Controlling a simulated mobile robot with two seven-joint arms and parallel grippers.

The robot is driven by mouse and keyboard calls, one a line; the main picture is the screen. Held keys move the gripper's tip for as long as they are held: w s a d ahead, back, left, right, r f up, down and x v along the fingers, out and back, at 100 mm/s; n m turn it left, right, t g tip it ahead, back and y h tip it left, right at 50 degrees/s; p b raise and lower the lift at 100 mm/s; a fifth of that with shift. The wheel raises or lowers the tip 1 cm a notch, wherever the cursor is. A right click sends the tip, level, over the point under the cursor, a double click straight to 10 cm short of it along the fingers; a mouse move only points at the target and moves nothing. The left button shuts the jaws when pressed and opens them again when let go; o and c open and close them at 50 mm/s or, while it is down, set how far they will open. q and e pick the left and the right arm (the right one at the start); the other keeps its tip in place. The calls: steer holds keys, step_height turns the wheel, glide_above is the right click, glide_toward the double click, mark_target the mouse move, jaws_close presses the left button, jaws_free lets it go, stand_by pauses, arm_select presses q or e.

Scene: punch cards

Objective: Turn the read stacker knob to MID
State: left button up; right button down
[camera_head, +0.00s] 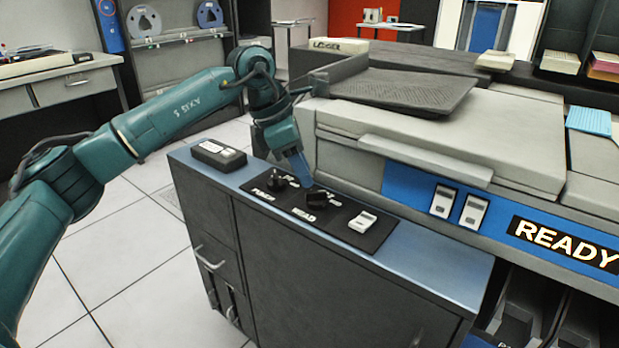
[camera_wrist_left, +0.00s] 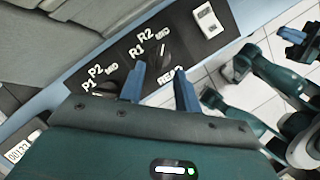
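The read stacker knob (camera_head: 317,197) is black and sits above the word READ on the dark panel. In the left wrist view the knob (camera_wrist_left: 165,62) shows near the R1, R2 and MID labels (camera_wrist_left: 148,42); I cannot tell which one it points to. My left gripper (camera_head: 303,180) reaches down at this knob. In the wrist view its two blue fingers (camera_wrist_left: 159,80) are apart, with the knob between or just beyond their tips; contact is unclear. My right gripper (camera_wrist_left: 303,38) is at the wrist view's right edge, away from the panel, with fingers seemingly apart.
The punch knob (camera_head: 276,181) is close on the left of the read knob. A white rocker switch (camera_head: 363,221) is on the right. A black box (camera_head: 218,154) lies at the cabinet top's left end. The grey machine housing (camera_head: 400,140) rises right behind the panel.

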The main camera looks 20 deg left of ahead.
arm_select(q)
steer(key=p+v, duration=0.1)
steer(key=v, duration=0.7)
steer(key=shift+r, duration=0.35)
arm_select(e)
steer(key=shift+s+d+m+g+h, duration=0.2)
steer(key=shift+d+m+g+h, duration=0.15)
steer(key=shift+g, duration=0.35)
arm_select(q)
steer(key=shift+p, duration=0.3)
